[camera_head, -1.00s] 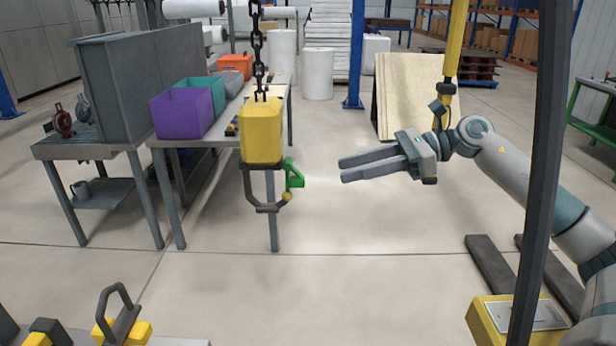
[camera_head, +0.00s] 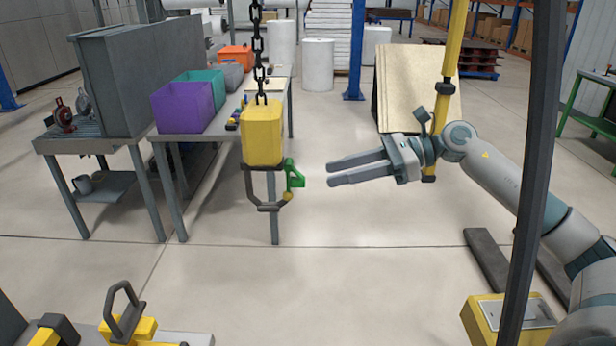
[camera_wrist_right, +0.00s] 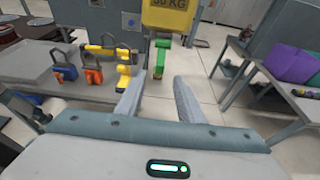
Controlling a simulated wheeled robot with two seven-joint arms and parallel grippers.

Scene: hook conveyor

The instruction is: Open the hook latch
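The hook (camera_head: 268,206) is a dark curved piece under a yellow block (camera_head: 262,135) that hangs from a chain (camera_head: 258,60). The green latch (camera_head: 294,174) sits on the hook's right side; I cannot tell for sure whether it is open. My right gripper (camera_head: 328,173) is open and empty, a short way right of the latch, with its fingers pointing at it. In the right wrist view the green latch (camera_wrist_right: 159,58) shows beyond and between the two spread fingers (camera_wrist_right: 158,98), below the yellow block (camera_wrist_right: 168,15) marked with a weight in KG. My left gripper is not in view.
A grey table (camera_head: 215,128) with purple (camera_head: 182,107) and teal bins stands behind the hook. A yellow-based piece with a dark loop (camera_head: 122,312) is at the lower left. A dark post (camera_head: 535,180) crosses the right side. Floor between hook and right arm is clear.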

